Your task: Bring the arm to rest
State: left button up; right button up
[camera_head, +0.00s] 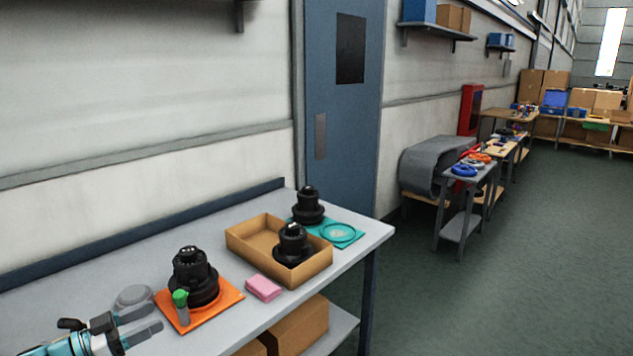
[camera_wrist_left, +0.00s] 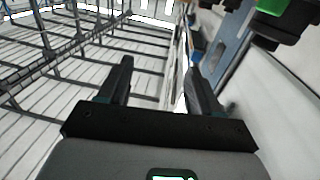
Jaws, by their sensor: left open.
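My left gripper (camera_head: 140,325) comes in at the lower left in the head view, over the near left part of the grey bench (camera_head: 345,240). Its two fingers are apart with nothing between them. In the left wrist view the open fingers of the left gripper (camera_wrist_left: 158,85) point away over empty space, towards wall and ceiling structure. A dark part with a green piece (camera_wrist_left: 280,22) shows at the top right there. My right gripper is not in view.
On the bench are a black tank part on an orange mat (camera_head: 232,293), a green-capped bottle (camera_head: 181,305), a pink sponge (camera_head: 263,288), a cardboard tray (camera_head: 240,250) holding another black part, and a teal mat (camera_head: 355,245). Green floor (camera_head: 540,240) is open at right.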

pick_arm(q)
jog(key=w+d+f+n+t+b, duration=0.1)
jog(key=d+f+n+b, duration=0.15)
jog(key=d+f, duration=0.4)
jog(key=w+d+f+n+b, duration=0.1)
jog(key=d+f+n+b, duration=0.2)
jog(key=d, duration=0.7)
jog(key=s+d+f+n+y+b, duration=0.1)
jog(key=s+d+f+n+y, duration=0.1)
jog(key=d+f, duration=0.3)
jog(key=s+d+f+n+y, duration=0.2)
jog(key=d+f+n, duration=0.1)
jog(key=f, duration=0.4)
jog(key=s+d+f+n+g+y+b, duration=0.1)
jog(key=s+d+f+g+y, duration=0.15)
jog(key=s+f, duration=0.45)
jog(key=s+d+f+n+g+y, duration=0.1)
jog(key=s+f+g, duration=0.2)
jog(key=s+f, duration=0.4)
jog(key=s+a+f+g+y, duration=0.1)
jog(key=s+f+g, duration=0.1)
jog(key=s, duration=0.7)
jog(key=s+f+g+y, duration=0.1)
jog(key=s+f+g, duration=0.1)
jog(key=s+g, duration=0.3)
jog(key=s+m, duration=0.1)
jog(key=s, duration=0.2)
jog(key=shift+s+a, duration=0.35)
jog(key=shift+s, duration=0.05)
